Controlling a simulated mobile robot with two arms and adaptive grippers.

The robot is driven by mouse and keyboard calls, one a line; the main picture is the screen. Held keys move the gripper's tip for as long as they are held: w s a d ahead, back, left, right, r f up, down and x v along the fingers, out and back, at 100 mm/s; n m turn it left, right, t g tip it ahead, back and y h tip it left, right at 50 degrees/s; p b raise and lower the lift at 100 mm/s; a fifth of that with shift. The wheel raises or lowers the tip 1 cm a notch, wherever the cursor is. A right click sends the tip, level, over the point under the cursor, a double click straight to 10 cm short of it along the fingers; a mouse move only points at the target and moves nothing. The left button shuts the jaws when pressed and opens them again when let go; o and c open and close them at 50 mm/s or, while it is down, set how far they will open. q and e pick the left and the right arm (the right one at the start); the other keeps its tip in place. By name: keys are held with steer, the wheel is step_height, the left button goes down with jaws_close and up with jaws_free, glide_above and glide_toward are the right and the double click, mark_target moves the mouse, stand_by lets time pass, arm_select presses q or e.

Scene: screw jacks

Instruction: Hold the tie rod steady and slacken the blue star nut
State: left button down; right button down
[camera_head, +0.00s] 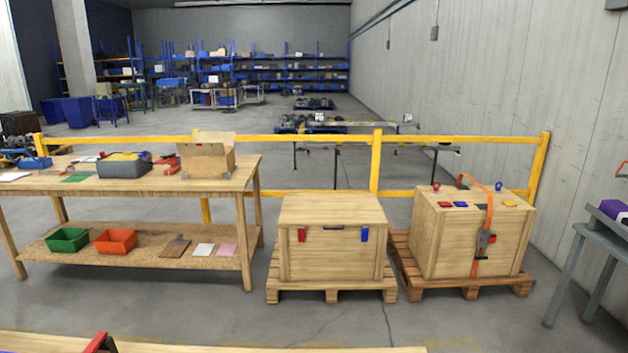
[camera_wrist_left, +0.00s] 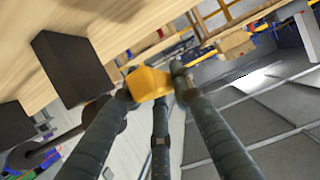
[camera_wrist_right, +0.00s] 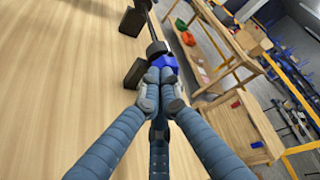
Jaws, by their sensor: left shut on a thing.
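In the left wrist view my left gripper (camera_wrist_left: 152,88) is shut on a yellow piece (camera_wrist_left: 150,82) at the end of a dark rod (camera_wrist_left: 75,135), which looks like the tie rod. The right wrist view shows a rod (camera_wrist_right: 152,28) running from the blue star nut (camera_wrist_right: 167,62) towards the top. The tips of my right gripper (camera_wrist_right: 160,78) are close together at the near side of the nut and partly hide it. Whether they grip it or only touch it is unclear. The head view shows neither gripper.
Dark blocks (camera_wrist_left: 68,68) (camera_wrist_right: 134,72) stand on the wooden bench top beside the rod. The bench edge (camera_head: 250,348) shows at the bottom of the head view. Beyond open floor stand a workbench (camera_head: 215,185), two crates on pallets and a yellow rail (camera_head: 310,140).

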arm_select(q)
steer(key=shift+a+r, duration=0.1)
steer(key=shift+r, duration=0.1)
arm_select(e)
steer(key=d, duration=0.3)
steer(key=shift+d, duration=0.1)
arm_select(q)
steer(key=c, duration=1.5)
jaws_free()
steer(key=shift+o, duration=0.6)
steer(key=shift+f, duration=0.1)
arm_select(e)
steer(key=shift+r, duration=0.1)
arm_select(q)
steer(key=shift+s, duration=0.1)
